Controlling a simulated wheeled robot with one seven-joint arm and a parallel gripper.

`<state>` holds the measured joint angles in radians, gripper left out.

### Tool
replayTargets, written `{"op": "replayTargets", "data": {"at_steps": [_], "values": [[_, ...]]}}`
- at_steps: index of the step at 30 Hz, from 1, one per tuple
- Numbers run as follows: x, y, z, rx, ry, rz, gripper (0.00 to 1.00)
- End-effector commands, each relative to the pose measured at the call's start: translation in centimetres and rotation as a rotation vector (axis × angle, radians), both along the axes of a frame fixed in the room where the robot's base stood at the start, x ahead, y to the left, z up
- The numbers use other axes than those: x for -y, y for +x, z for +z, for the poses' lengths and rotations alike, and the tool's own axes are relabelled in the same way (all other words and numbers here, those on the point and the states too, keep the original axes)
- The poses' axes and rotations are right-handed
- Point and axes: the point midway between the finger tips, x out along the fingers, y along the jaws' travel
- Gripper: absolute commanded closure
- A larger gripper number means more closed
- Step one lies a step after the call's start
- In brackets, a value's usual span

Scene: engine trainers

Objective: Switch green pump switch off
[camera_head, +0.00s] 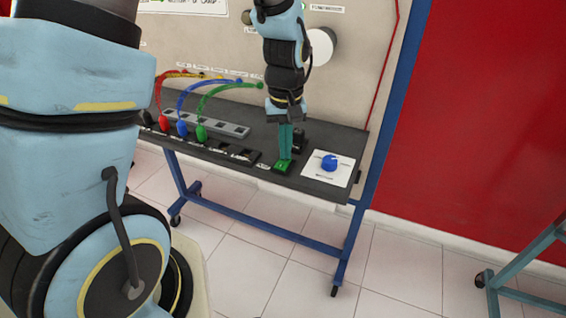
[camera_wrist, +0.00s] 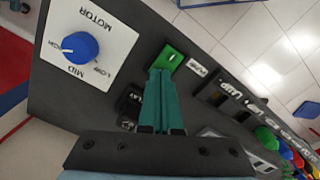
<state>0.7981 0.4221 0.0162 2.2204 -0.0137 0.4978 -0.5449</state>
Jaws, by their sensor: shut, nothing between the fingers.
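The green pump switch (camera_head: 282,166) sits near the front edge of the dark shelf of the trainer, left of the blue motor knob. In the wrist view the green switch (camera_wrist: 168,58) lies right at the tips of my gripper, next to a small label. My gripper (camera_head: 285,156) points down onto the switch with its teal fingers together and nothing between them. In the wrist view my gripper (camera_wrist: 161,72) covers the near edge of the switch. Whether the tips touch it or stay just above, I cannot tell.
The blue motor knob (camera_head: 329,162) on its white plate stands right of the switch. Black switches (camera_head: 239,154) line the shelf's front edge to the left. Red, blue and green plugs (camera_head: 201,132) with arching cables stand farther left. A red wall panel (camera_head: 490,130) is at right.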

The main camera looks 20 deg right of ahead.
Motion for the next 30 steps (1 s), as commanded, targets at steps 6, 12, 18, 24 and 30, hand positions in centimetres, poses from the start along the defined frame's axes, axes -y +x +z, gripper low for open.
{"op": "replayTargets", "data": {"at_steps": [6, 12, 18, 24, 30], "values": [[0.0, -0.1, -0.3, -0.002, 0.001, 0.0, 1.0], [0.0, -0.1, 0.6, -0.002, 0.001, 0.0, 1.0], [0.0, 0.0, 2.3, -0.001, 0.001, 0.0, 1.0], [0.0, 0.0, 3.8, -0.002, 0.001, 0.0, 1.0], [0.0, 0.0, 5.3, -0.001, 0.001, 0.0, 1.0]]}}
